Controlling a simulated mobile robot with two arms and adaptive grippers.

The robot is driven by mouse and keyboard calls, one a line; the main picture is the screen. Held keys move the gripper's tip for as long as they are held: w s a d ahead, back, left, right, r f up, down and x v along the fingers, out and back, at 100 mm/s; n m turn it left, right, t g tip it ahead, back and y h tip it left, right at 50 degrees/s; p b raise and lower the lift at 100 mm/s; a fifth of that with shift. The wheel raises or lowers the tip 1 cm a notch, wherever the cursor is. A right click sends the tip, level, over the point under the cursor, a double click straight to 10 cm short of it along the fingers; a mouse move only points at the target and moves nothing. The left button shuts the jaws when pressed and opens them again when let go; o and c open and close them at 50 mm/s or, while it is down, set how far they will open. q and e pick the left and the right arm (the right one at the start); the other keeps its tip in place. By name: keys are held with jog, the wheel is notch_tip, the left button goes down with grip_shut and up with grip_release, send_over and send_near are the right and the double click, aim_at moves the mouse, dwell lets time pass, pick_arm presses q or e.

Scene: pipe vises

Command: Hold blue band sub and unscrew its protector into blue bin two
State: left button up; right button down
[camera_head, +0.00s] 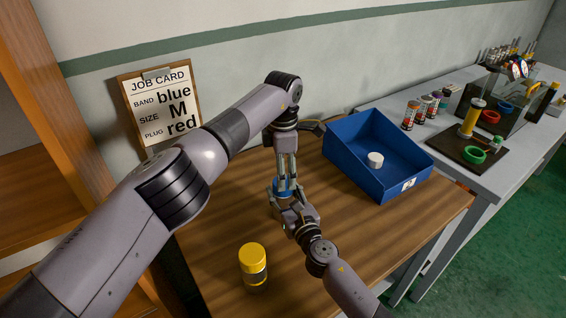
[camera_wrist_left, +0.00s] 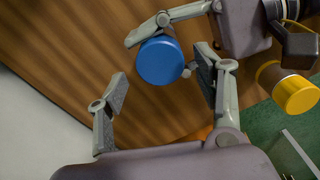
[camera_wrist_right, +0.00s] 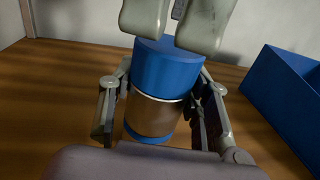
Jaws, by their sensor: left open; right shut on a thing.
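The blue band sub (camera_wrist_right: 155,116) stands upright with a metallic body, a blue ring at its foot and a blue protector (camera_wrist_right: 168,66) on top. The protector also shows from above in the left wrist view (camera_wrist_left: 160,61) and small in the head view (camera_head: 283,186). My right gripper (camera_wrist_right: 157,95) is shut around the metallic body. My left gripper (camera_head: 287,178) points down over the protector, open, its fingers (camera_wrist_left: 163,68) spread and apart from it. The blue bin (camera_head: 350,172) is on the table to the right; a white round piece (camera_head: 375,159) lies inside.
A sub with a yellow cap (camera_head: 252,258) stands at the table's front. A job card (camera_head: 160,103) reading blue, M, red leans on the wall. A grey bench (camera_head: 478,180) at right carries several small coloured parts.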

pick_arm(q)
jog(key=shift+f, duration=2.05)
jog(key=shift+c, duration=0.2)
jog(key=c, duration=1.2)
jog(key=shift+n, duration=1.7)
jog(key=o, duration=1.3)
